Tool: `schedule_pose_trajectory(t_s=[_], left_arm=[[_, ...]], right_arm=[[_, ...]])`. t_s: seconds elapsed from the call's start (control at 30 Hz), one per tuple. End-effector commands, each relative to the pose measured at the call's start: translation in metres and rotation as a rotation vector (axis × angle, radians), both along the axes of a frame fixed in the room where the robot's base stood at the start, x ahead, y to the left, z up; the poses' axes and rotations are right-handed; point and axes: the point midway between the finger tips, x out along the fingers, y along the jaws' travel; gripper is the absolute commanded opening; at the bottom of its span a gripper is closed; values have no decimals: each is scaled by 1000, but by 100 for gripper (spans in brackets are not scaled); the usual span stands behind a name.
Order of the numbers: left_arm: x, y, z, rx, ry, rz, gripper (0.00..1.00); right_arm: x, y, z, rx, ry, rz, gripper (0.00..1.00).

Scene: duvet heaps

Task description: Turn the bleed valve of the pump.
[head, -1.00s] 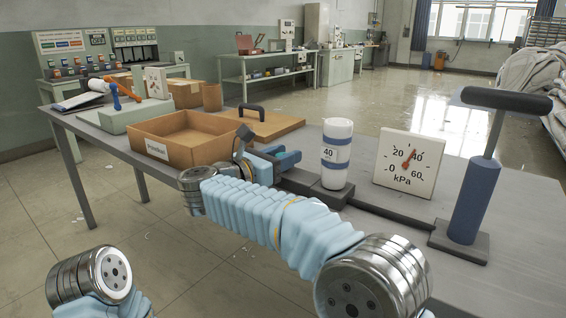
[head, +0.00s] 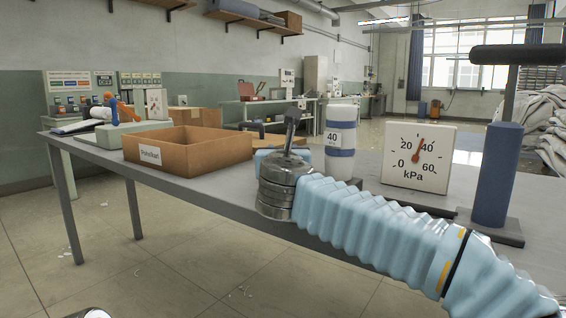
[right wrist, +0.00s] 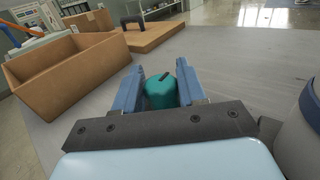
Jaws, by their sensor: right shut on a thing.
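The pump (head: 495,172) is a dark blue upright cylinder with a black T-handle, at the right of the table in the head view. A white gauge (head: 420,158) marked kPa stands left of it, its needle between 20 and 40. A white bottle-shaped vessel (head: 341,150) with blue bands and a "40" label stands further left. In the right wrist view a teal knob (right wrist: 160,92) with a dark mark on top, apparently the bleed valve, sits between the blue fingers of my right gripper (right wrist: 159,76), which is shut on it. In the head view my wrist hides the knob.
An open cardboard box (head: 188,151) stands left of my right gripper, with a lid (right wrist: 165,33) behind it. The grey table (head: 110,157) also carries a green case with tools at its far left. The pale cylindrical vessel is close at the wrist view's right edge.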

Motion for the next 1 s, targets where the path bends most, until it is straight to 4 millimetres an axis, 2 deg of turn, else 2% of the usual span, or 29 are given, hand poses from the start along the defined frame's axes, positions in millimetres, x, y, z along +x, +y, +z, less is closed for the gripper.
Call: schedule_pose_trajectory(t_s=[0.3, 0.77, 0.8, 0.9, 1.0], left_arm=[[0, 0, -4, 0, -1, 0, 61], [0, 0, -4, 0, -1, 0, 61], [0, 0, -4, 0, -1, 0, 61], [0, 0, -4, 0, -1, 0, 61], [0, 0, -4, 0, -1, 0, 61]], right_arm=[[0, 0, 0, 1, 1, 88, 10], [0, 0, 0, 1, 1, 97, 10], [0, 0, 0, 1, 1, 97, 46], [0, 0, 0, 1, 1, 97, 60], [0, 0, 0, 1, 1, 96, 60]])
